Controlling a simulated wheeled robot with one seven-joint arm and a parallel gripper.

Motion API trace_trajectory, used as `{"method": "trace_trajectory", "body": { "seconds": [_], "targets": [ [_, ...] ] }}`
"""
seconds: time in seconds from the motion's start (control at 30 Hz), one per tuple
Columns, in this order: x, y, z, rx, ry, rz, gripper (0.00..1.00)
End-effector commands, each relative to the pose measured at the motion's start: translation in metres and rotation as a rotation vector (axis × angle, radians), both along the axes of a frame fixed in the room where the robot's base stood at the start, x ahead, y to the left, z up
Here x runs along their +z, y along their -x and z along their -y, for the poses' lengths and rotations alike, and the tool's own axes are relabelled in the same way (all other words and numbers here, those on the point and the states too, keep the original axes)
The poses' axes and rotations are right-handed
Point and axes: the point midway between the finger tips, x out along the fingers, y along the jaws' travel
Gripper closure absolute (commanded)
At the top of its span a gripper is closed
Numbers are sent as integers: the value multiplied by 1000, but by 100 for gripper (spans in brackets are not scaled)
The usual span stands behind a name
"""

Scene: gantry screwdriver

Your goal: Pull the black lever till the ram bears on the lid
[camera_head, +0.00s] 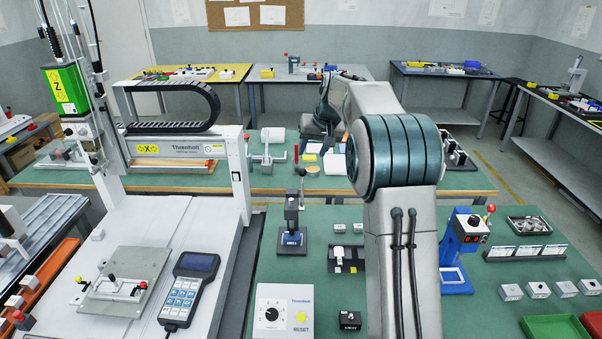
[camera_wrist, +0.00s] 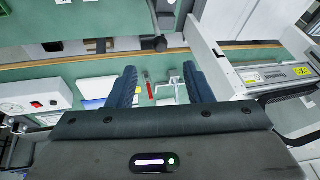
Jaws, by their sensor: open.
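A small bench press (camera_head: 291,215) stands on a dark base on the green table, left of my arm in the head view. Its black-knobbed lever (camera_head: 301,172) sticks up at the top of the column. A blue box (camera_head: 291,239) sits on the base below the ram. The lid and any gap under the ram are too small to make out. In the wrist view a black knob on a dark bar (camera_wrist: 160,43), seemingly this lever, lies beyond the fingertips. My gripper (camera_wrist: 160,82) is open and empty, its two dark fingers wide apart, not touching the knob.
The gantry (camera_head: 175,150) stands left with a pendant (camera_head: 190,285) on its bed. A blue press with a red knob (camera_head: 465,240) is right of my arm. A control box (camera_head: 285,308) and a black block holder (camera_head: 346,259) sit near the press.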

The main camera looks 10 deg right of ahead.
Motion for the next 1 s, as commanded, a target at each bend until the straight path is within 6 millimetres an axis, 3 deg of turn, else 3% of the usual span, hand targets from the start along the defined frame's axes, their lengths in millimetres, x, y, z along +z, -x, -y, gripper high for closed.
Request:
{"method": "trace_trajectory", "body": {
  "seconds": [0.27,0.7,1.0],
  "targets": [
    [-24,-15,-4,2,-2,0,54],
    [-104,-48,-20,1,-1,1,54],
    [-125,-57,-24,1,-1,3,54]
  ]
}}
